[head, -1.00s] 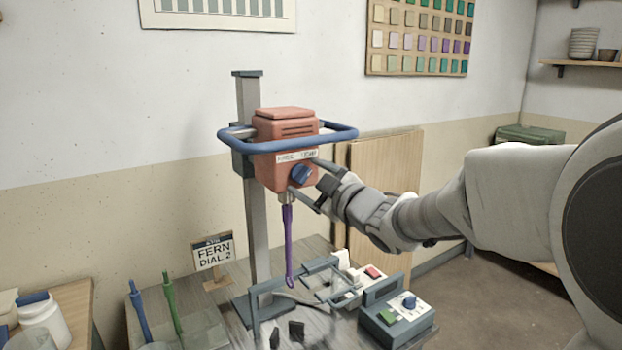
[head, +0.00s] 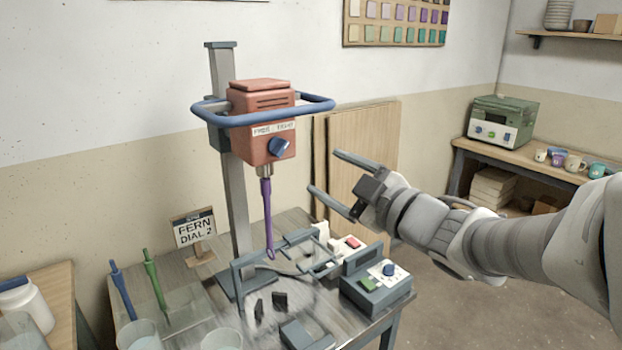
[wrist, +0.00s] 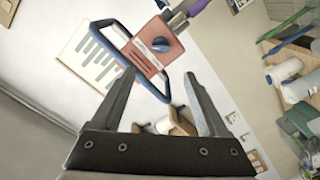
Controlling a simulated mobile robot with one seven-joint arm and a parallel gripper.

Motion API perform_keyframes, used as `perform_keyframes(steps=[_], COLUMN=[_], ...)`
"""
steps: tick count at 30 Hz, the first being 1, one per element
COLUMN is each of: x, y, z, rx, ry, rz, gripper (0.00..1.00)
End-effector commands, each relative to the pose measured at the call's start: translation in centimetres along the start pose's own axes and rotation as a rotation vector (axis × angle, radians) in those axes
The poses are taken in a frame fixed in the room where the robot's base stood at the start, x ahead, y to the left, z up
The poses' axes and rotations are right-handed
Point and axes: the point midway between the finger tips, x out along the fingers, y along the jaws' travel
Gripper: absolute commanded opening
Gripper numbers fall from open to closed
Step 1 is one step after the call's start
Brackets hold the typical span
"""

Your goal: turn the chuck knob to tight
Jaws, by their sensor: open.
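The blue chuck knob (head: 279,147) is on the front of the red mixer head (head: 263,108), below a label strip (head: 273,130) with words at its left and right ends. Its ridge looks slanted toward the upper right, but the exact setting is too small to tell. The chuck (head: 265,170) under the head holds a purple stirring rod (head: 267,215). My gripper (head: 325,171) is open and empty, to the right of the knob and apart from it. In the wrist view the knob (wrist: 160,45) shows beyond and between the open fingertips (wrist: 159,74).
A blue ring handle (head: 322,103) surrounds the mixer head above the knob. Floor at the right is clear.

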Motion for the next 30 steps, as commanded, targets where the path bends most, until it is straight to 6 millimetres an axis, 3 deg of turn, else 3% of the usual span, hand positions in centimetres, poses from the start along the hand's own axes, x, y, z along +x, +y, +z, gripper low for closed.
perform_keyframes(steps=[3,7,20,26,30], x=[-1.8,-2.8,-3.0,-3.8,-5.8], y=[0.1,0.1,0.2,2.8,4.8], z=[0.0,0.0,0.1,1.6,3.5], rx=[0.000,0.000,0.003,0.045,0.132], ry=[-0.001,-0.001,-0.013,-0.175,-0.362], rz=[0.002,0.001,0.009,0.117,0.224], gripper=[0.78,0.78,0.78,0.78,0.78])
